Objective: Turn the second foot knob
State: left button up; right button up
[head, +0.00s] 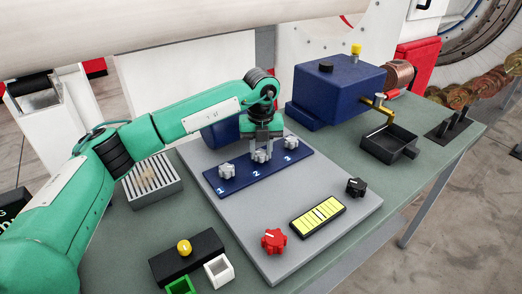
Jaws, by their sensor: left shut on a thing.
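A dark blue strip (240,184) marked 1, 2 and 3 lies on a grey plate (320,262) on the bench. It carries three pale lobed knobs. The first knob (227,171) and the third knob (290,143) stand free. My left gripper (262,149) points down over the second knob (261,156) and is shut on it. The fingers partly hide this knob. My right gripper is not in view.
A red knob (274,241), a black knob (356,186) and a yellow gauge (318,216) sit on the plate's front part. A blue box (340,88) and a black tray (391,146) stand behind. A slatted grey box (152,185) is at left.

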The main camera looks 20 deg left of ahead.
aim_at(261, 152)
pick_arm(q)
jog(key=shift+r, duration=0.1)
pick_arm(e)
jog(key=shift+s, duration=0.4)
pick_arm(q)
jog(key=o, duration=1)
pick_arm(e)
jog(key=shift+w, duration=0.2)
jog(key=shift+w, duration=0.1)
pick_arm(q)
jog(key=shift+r, duration=0.4)
notch_tip(261, 152, up, 13)
jog(key=shift+f+b, duration=0.1)
jog(key=shift+b, duration=0.6)
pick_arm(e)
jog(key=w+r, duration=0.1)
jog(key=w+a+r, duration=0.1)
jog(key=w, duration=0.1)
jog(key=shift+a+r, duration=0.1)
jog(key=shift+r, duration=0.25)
